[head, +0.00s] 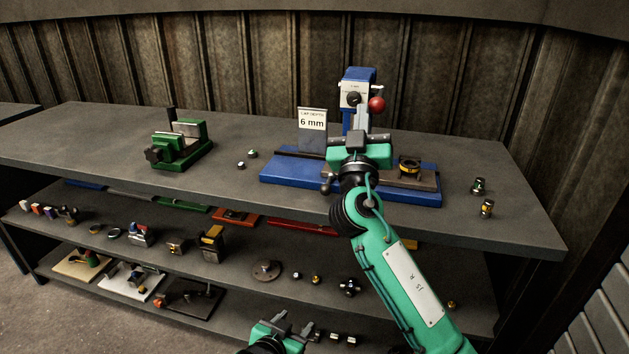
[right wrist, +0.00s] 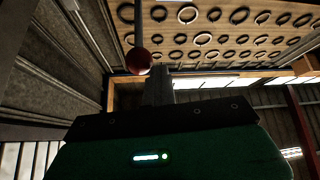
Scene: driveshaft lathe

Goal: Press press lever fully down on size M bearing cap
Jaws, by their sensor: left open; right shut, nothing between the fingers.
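The press (head: 357,88) has a blue column, a white head plate and a blue base (head: 285,175) on the bench top. Its press lever ends in a red ball (head: 376,104) to the right of the head; the ball also shows in the right wrist view (right wrist: 138,60). A round black-and-yellow part (head: 409,166) sits on the base's right side; I cannot tell whether it is the size M bearing cap. My right gripper (head: 352,136) is shut and empty, in front of the press column and below the ball. My left gripper (head: 290,326) is open and empty, low at the front.
A sign (head: 312,121) reading 6 mm stands left of the press. A green vise (head: 180,145) stands further left, with small parts (head: 252,153) beside it. Two small metal parts (head: 479,185) lie on the right. Lower shelves hold several parts. The bench's left middle is clear.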

